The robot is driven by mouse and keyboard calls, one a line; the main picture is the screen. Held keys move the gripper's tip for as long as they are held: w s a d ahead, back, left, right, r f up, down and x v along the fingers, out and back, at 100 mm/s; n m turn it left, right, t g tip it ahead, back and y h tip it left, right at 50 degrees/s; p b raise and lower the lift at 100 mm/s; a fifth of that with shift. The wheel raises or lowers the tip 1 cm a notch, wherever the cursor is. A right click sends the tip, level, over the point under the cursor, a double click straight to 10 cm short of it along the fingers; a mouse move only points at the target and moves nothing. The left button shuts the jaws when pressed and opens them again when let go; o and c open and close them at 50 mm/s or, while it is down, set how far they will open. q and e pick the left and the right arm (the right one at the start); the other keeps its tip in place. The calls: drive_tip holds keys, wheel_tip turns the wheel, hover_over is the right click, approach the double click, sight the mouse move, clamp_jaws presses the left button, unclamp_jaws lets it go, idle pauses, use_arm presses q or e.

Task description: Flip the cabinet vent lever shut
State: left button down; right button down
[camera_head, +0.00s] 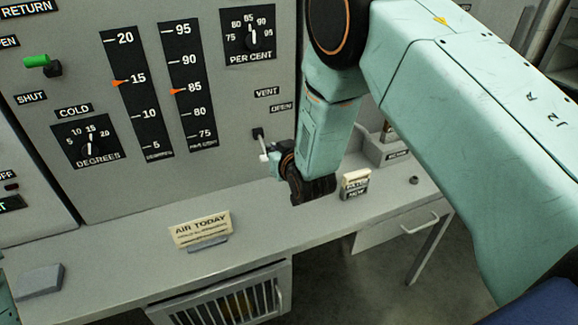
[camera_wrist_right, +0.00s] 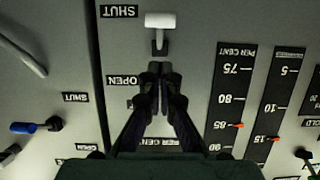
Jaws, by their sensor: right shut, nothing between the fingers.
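The vent lever (camera_head: 263,148) has a white handle and a dark mount on the grey cabinet face, below the VENT and OPEN labels. In the upside-down right wrist view, its white handle (camera_wrist_right: 160,20) lies level with the SHUT label (camera_wrist_right: 119,12), on the side away from the OPEN label (camera_wrist_right: 122,81). My right gripper (camera_wrist_right: 160,68) is shut and empty, with its fingertips just on the OPEN side of the lever's mount; I cannot tell whether they touch it. In the head view, my right wrist hides part of the panel around the lever. My left gripper is not in view.
A desk ledge (camera_head: 130,262) runs below the panel, with an AIR TODAY sign (camera_head: 201,230) and a small cream block sign (camera_head: 355,180). A green-handled lever (camera_head: 37,61) sits at the panel's far left. The ledge is bare between the signs.

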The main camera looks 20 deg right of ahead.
drive_tip(key=s+f+b+v, duration=0.1)
drive_tip(key=v, duration=0.7)
drive_tip(key=s+d+f+g+b, duration=0.1)
drive_tip(key=s+f+g+b, duration=0.6)
drive_tip(key=s+f, duration=1.1)
drive_tip(key=s+d+f+g+b, duration=0.2)
drive_tip(key=s+f+g+b, duration=0.5)
drive_tip(key=s+f+b, duration=0.6)
drive_tip(key=s+f, duration=0.6)
drive_tip(key=f, duration=0.5)
drive_tip(key=shift+s+f+m, duration=0.15)
drive_tip(key=shift+s+m, duration=0.2)
drive_tip(key=shift+m, duration=0.05)
drive_tip(key=shift+s+d, duration=0.1)
drive_tip(key=shift+s, duration=0.05)
